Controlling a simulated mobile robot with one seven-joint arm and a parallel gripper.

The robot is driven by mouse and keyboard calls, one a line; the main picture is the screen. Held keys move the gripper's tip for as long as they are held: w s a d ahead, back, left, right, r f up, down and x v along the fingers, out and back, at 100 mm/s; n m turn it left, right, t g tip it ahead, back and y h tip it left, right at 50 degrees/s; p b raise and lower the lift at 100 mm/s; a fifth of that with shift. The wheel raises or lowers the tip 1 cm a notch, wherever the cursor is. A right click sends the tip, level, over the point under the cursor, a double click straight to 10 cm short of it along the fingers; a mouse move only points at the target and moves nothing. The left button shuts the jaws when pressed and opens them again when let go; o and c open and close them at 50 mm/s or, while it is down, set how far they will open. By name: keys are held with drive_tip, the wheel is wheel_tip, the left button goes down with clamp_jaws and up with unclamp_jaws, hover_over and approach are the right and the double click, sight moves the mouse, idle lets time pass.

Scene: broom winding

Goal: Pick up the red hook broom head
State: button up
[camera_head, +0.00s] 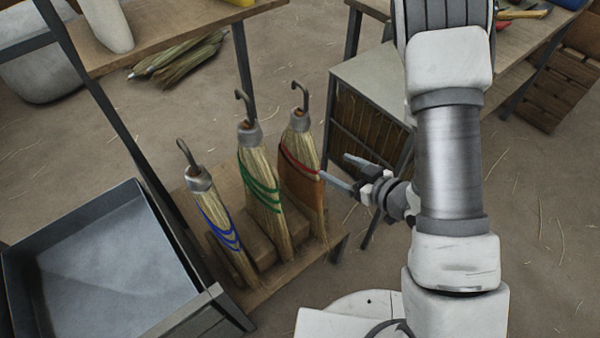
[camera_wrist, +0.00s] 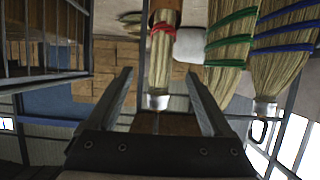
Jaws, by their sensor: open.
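The red hook broom head (camera_head: 301,150) has straw bristles, red bands, a grey cap and a dark hook on top. It stands upright at the right end of a row on a low wooden stand. It also shows in the wrist view (camera_wrist: 161,65), upside down and lined up between my fingers. My gripper (camera_head: 338,168) is open, just right of this broom head, with its fingers pointing towards it. In the wrist view the fingers (camera_wrist: 158,74) are spread with nothing held. The exact gap to the broom head is hard to tell.
The green-banded broom head (camera_head: 260,180) stands close left of the red one, and the blue-banded one (camera_head: 217,222) further left. A grey metal tray (camera_head: 110,260) is at the lower left. A grey-topped cabinet (camera_head: 372,85) stands behind my gripper. Loose straw (camera_head: 180,57) lies at the back.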

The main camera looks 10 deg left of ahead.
sight(314, 155)
drive_tip(key=b+x, duration=0.2)
drive_tip(key=x, duration=0.8)
drive_tip(key=shift+w+a+f, duration=0.1)
drive_tip(key=shift+w+f, duration=0.05)
drive_tip(key=shift+f, duration=0.05)
drive_tip(key=b+x, duration=0.1)
drive_tip(key=x, duration=0.3)
drive_tip(key=shift+a+f+b, duration=0.25)
drive_tip(key=shift+a+b, duration=0.1)
drive_tip(key=shift+a, duration=0.1)
drive_tip(key=shift+w+a, duration=0.15)
drive_tip(key=shift+c, duration=0.3)
clamp_jaws()
